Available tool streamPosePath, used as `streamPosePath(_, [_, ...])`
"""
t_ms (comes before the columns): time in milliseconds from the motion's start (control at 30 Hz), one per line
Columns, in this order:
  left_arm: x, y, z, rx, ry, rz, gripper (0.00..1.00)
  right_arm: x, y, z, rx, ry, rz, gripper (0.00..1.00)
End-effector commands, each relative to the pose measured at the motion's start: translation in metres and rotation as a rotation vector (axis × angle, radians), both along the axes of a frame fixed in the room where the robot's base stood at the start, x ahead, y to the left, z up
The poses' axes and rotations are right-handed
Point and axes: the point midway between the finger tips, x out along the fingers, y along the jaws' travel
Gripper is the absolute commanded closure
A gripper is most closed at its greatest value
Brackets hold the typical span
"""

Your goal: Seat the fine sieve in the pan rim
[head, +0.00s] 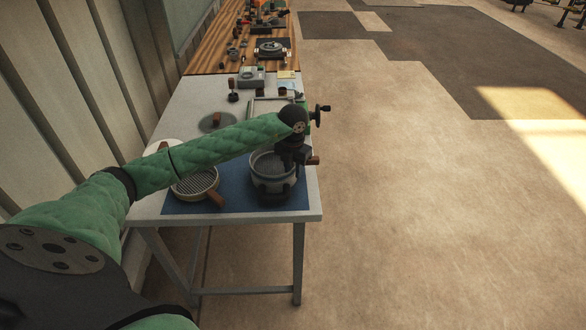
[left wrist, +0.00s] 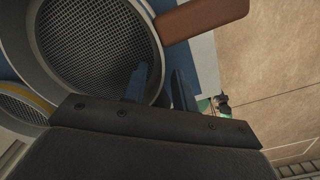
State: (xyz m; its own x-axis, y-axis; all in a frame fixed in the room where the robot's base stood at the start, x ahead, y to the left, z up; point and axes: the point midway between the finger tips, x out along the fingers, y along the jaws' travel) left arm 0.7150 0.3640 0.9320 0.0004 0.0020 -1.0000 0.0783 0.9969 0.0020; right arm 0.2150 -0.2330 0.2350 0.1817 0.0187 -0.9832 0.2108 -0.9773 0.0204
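The fine sieve (left wrist: 95,45), a grey ring with dark mesh and a brown wooden handle (left wrist: 205,18), fills the upper left of the left wrist view. A wider pale rim, the pan's (left wrist: 17,50), surrounds it; I cannot tell if it sits level. In the head view the pale pan (head: 262,168) stands on the blue mat, with the handle (head: 313,160) pointing right. My left gripper (left wrist: 160,75) is open above the pan's right side, its fingertips either side of the sieve's edge in the picture, no grip visible. My right gripper is out of view.
A coarser sieve (head: 192,184) with a yellowish rim and wooden handle lies left of the pan on the blue mat (head: 235,205). My left arm crosses above the table (head: 180,110) and hides part of it. Behind stand a green-framed press, a scale (head: 250,77) and small parts.

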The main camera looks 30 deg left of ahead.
Motion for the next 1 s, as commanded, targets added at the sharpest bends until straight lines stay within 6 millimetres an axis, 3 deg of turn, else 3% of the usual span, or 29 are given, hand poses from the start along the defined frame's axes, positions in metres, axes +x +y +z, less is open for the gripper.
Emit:
streamPosePath(267, [0.000, 0.000, 0.004, 0.000, -0.001, 0.000, 0.72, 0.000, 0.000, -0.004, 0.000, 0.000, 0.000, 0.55])
streamPosePath(700, [0.001, 0.000, 0.063, 0.000, -0.002, -0.001, 0.72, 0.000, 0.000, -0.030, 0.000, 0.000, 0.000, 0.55])
streamPosePath(1000, [0.000, 0.000, 0.078, 0.000, 0.000, 0.000, 0.72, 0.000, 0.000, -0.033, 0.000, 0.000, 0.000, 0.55])
